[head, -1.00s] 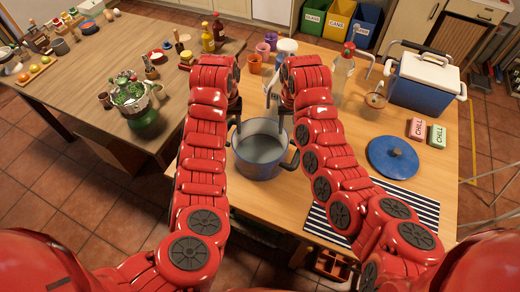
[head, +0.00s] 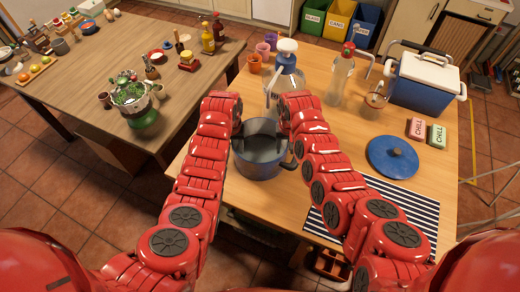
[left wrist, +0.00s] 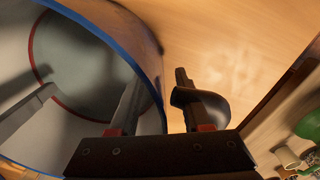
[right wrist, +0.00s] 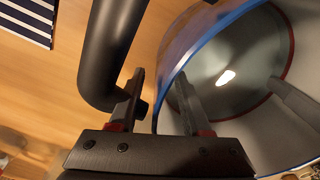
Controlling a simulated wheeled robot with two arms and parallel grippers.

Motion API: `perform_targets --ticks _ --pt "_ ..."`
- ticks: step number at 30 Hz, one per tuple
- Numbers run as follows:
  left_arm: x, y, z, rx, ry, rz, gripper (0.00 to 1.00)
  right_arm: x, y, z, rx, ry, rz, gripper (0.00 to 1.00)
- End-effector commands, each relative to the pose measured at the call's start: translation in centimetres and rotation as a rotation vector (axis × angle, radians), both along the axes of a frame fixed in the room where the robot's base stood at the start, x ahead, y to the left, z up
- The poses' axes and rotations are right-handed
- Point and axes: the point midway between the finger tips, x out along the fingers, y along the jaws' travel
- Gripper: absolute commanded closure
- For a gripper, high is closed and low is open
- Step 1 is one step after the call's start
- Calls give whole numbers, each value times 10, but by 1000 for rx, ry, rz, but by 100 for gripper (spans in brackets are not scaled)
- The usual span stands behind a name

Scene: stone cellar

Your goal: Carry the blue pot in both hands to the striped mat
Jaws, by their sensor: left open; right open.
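The blue pot (head: 262,165) stands on the wooden table, open and empty, with a dark handle on each side. In the left wrist view my left gripper (left wrist: 155,92) is open, with one finger inside the pot and one outside, beside the dark left handle (left wrist: 208,108). In the right wrist view my right gripper (right wrist: 158,88) is open and likewise straddles the pot's rim (right wrist: 195,50), its outer finger next to the right handle (right wrist: 108,50). The striped mat (head: 412,208) lies to the right, partly behind my right arm.
A blue lid (head: 392,158) lies just behind the mat. A pump bottle (head: 286,72), a clear bottle (head: 341,78) and a blue cooler (head: 424,84) stand farther back. Pink (head: 416,128) and green (head: 437,135) packs lie at the right. The mat's visible surface is clear.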

Motion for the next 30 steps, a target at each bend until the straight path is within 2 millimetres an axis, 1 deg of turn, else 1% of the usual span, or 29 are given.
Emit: perform_targets --ticks 3,6,16,17,18,20,24,25,30 --pt "-1 0 -9 0 1 -1 52 0 -1 -9 0 1 0 52" --pt "-1 0 -13 1 1 -2 52 0 -1 -13 0 0 -3 52" --pt "0 0 -15 1 -1 -1 52 0 -1 -15 1 0 -3 52" --pt "0 0 -15 1 -1 -1 54 -1 0 -15 1 0 -3 54" --pt "0 0 -15 1 -1 -1 61 -1 0 -15 1 0 -3 61" --pt "0 0 -15 1 -1 -1 72 -1 0 -15 1 0 -2 72" --pt "0 0 -15 1 -1 -1 97 -1 0 -15 1 1 -2 97" --pt "0 0 -15 1 -1 -1 100 -1 0 -15 1 0 -2 100" --pt "0 0 -15 1 -1 -1 100 -1 0 -15 1 1 -2 100"
